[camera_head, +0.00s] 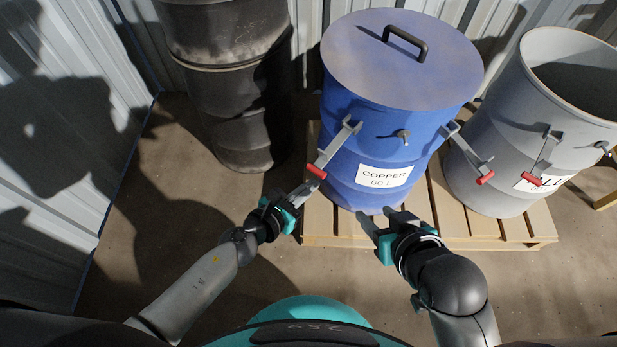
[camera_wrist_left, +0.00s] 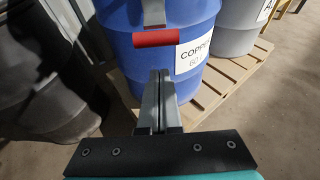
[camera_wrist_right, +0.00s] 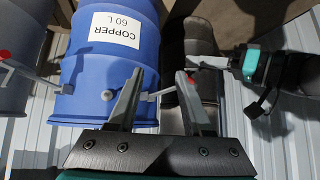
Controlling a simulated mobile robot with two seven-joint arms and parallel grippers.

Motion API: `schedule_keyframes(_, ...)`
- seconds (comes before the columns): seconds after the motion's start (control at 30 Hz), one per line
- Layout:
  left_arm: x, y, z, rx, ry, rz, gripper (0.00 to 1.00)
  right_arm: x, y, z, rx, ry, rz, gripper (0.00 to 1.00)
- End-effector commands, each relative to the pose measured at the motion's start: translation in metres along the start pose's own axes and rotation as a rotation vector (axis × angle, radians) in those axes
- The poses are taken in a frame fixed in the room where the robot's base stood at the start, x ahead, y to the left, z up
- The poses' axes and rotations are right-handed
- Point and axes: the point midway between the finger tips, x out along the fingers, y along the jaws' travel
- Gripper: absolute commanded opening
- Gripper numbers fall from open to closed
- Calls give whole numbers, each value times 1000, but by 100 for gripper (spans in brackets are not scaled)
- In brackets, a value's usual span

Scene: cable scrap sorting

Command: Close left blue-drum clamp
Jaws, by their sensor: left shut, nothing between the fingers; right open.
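The blue drum (camera_head: 370,130) labelled COPPER 60 L stands on a pallet with its lid (camera_head: 400,58) on. Its left clamp lever (camera_head: 337,142) slants out and down from near the rim to a red grip (camera_head: 316,171). The red grip (camera_wrist_left: 154,38) also shows in the left wrist view, just beyond the left fingertips. My left gripper (camera_head: 309,187) is shut and empty, close below the red grip; whether they touch I cannot tell. My right gripper (camera_head: 376,212) is open and empty in front of the drum's lower front. The drum's right clamp lever (camera_head: 468,152) also sticks outward.
A grey open drum (camera_head: 500,150) with its own red-tipped clamp stands at right on the same pallet (camera_head: 440,226). A dark drum stack (camera_head: 225,80) stands at left by the corrugated wall (camera_head: 85,90). Floor in front is clear.

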Motion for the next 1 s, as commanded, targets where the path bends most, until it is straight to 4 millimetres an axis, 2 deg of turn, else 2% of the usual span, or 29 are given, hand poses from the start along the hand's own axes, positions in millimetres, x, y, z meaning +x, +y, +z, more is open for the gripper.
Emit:
schedule_keyframes(0.5, -8, 0, 22, 2, 0, 0, 0, -30, 28, 26, 13, -294, 80, 50)
schedule_keyframes(1.0, -9, 0, 25, 1, 0, 0, 0, -38, 34, 34, 20, -360, 96, 50)
